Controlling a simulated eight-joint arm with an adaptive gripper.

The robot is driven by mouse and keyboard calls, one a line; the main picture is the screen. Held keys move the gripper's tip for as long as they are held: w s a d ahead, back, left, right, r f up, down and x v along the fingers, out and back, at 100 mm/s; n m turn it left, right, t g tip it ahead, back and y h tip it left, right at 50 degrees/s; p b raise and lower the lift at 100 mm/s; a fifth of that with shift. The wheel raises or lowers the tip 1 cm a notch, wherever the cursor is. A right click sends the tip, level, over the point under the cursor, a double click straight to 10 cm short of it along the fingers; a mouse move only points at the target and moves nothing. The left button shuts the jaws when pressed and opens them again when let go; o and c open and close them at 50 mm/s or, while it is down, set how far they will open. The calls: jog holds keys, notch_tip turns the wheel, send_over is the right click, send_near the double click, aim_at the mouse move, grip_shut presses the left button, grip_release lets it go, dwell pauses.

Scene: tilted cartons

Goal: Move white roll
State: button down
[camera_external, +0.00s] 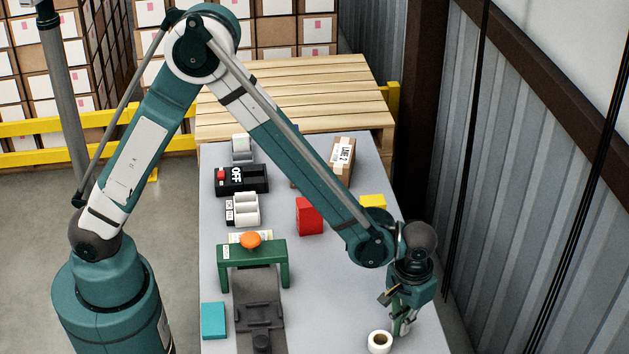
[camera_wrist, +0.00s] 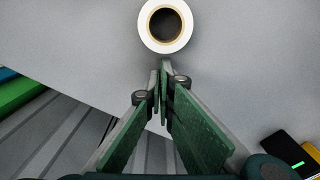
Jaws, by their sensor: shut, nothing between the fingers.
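The white roll (camera_external: 380,342) stands on the grey table near its front right edge, with its dark core facing up. In the wrist view the white roll (camera_wrist: 165,25) is at the top centre, just beyond the fingertips. My gripper (camera_external: 403,330) points down just to the right of the roll. In the wrist view my gripper (camera_wrist: 163,75) has its green-padded fingers together at the tips, with nothing between them. The fingertips look close to the roll's near rim; I cannot tell whether they touch it.
A dark device (camera_wrist: 290,150) lies at lower right in the wrist view.

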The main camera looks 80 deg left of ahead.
aim_at(385, 331)
jog(key=shift+s+d, duration=0.15)
jog(key=shift+s, duration=0.25)
jog(key=shift+s+d, duration=0.1)
jog(key=shift+s+d+b, duration=0.2)
jog(key=shift+s+d, duration=0.3)
jog(key=shift+s, duration=0.4)
jog(key=shift+s+d+b, duration=0.2)
jog(key=shift+s+d, duration=0.25)
jog(key=shift+s, duration=0.4)
jog(key=shift+w+a, duration=0.35)
jog(key=shift+w, duration=0.25)
jog(key=shift+w+a, duration=0.35)
jog(key=shift+w, duration=0.3)
jog(key=shift+w+a, duration=0.3)
jog(key=shift+w, duration=0.3)
notch_tip(385, 331, up, 10)
jog(key=p, duration=0.1)
jog(key=shift+p, duration=0.3)
